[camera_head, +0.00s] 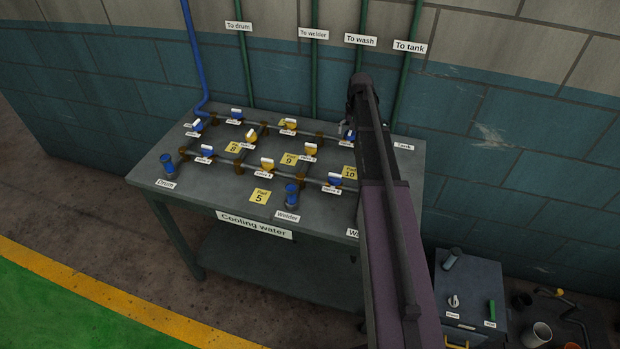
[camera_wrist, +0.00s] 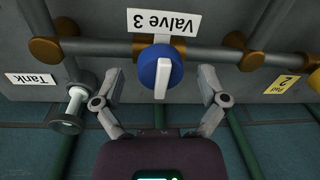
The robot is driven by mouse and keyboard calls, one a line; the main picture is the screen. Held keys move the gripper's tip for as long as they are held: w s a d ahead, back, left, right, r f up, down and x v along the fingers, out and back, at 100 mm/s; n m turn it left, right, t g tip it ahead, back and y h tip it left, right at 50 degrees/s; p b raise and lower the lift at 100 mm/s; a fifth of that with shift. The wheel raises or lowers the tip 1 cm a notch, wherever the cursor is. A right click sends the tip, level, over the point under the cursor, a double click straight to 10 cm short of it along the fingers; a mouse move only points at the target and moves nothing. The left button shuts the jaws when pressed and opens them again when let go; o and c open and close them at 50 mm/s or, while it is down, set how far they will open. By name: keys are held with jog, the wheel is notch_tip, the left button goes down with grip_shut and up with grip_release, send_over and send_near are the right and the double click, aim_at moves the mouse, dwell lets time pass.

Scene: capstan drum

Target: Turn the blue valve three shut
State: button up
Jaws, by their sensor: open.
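The blue valve three (camera_wrist: 175,62) is a round blue knob with a white bar handle, beside an upside-down "Valve 3" label (camera_wrist: 163,22) in the wrist view. Its white bar stands up and down in the picture, across the grey pipe. My gripper (camera_wrist: 160,80) is open, with one finger on each side of the knob and a visible gap to each. In the head view my arm covers most of this spot; a bit of blue and white (camera_head: 348,133) shows beside the arm's end.
The pipe (camera_wrist: 210,53) has brown fittings on both sides of the valve. A grey stub (camera_wrist: 70,108) stands by the "Tank" label (camera_wrist: 30,79), close to one finger. The bench (camera_head: 330,221) holds several other blue and yellow valves. A dark box (camera_head: 470,275) stands right of it.

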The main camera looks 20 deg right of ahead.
jog(key=n, duration=0.4)
jog(key=shift+n, duration=0.3)
jog(key=n, duration=0.4)
jog(key=shift+w+g, duration=0.1)
jog(key=shift+g, duration=0.2)
jog(key=shift+r+n+p, duration=0.4)
jog(key=shift+r+p, duration=0.05)
notch_tip(320, 180, up, 13)
jog(key=d+p, duration=0.1)
jog(key=p, duration=1.2)
jog(key=s+a+f+m+b, duration=0.2)
jog(key=s+a+f+b, duration=0.1)
jog(key=s+a, duration=0.8)
jog(key=s+a+f+m+b, duration=0.2)
jog(key=s+a+f+b, duration=0.2)
jog(key=s+a, duration=0.7)
jog(key=shift+s+a+f+h, duration=0.2)
jog(key=shift+s+a+h, duration=0.2)
jog(key=shift+s, duration=0.2)
jog(key=shift+s, duration=0.1)
